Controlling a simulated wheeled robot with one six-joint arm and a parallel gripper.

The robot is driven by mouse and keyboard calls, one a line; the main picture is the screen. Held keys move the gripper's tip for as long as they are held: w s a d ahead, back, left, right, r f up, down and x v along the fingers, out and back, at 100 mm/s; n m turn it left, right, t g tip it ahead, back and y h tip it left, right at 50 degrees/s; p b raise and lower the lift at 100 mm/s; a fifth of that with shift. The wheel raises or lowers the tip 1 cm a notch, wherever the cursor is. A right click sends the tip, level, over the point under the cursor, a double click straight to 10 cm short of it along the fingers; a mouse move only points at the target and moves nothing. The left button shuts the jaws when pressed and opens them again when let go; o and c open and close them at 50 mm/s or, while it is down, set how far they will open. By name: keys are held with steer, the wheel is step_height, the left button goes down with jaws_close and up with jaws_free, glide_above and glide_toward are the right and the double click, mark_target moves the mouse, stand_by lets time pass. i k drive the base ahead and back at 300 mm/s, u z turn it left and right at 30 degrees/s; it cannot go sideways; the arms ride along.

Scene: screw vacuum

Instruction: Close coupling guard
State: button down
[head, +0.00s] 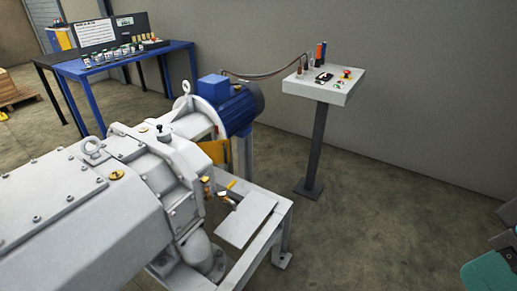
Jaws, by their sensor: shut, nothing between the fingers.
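A yellow-orange panel (215,151), which looks like the coupling guard, stands between the grey pump housing (155,165) and the blue motor (238,108). Only part of it shows, below the round grey motor flange (205,115). I cannot tell from here whether it stands open or closed, and the coupling behind it is hidden. My gripper's fingers are not in view; only teal and grey parts of my arm show at the lower right edge, well away from the machine.
The machine's grey frame (283,235) carries a flat plate (247,218), with small brass valves (222,196) beside it. A control pedestal (322,88) stands behind, with a hose running from it towards the motor. A blue bench (125,65) stands far left. Floor at right is clear.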

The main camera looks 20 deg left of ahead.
mark_target(219, 151)
steer(key=u, duration=0.1)
steer(key=i, duration=0.65)
steer(key=u, duration=0.85)
steer(key=i, duration=0.5)
steer(key=u, duration=0.45)
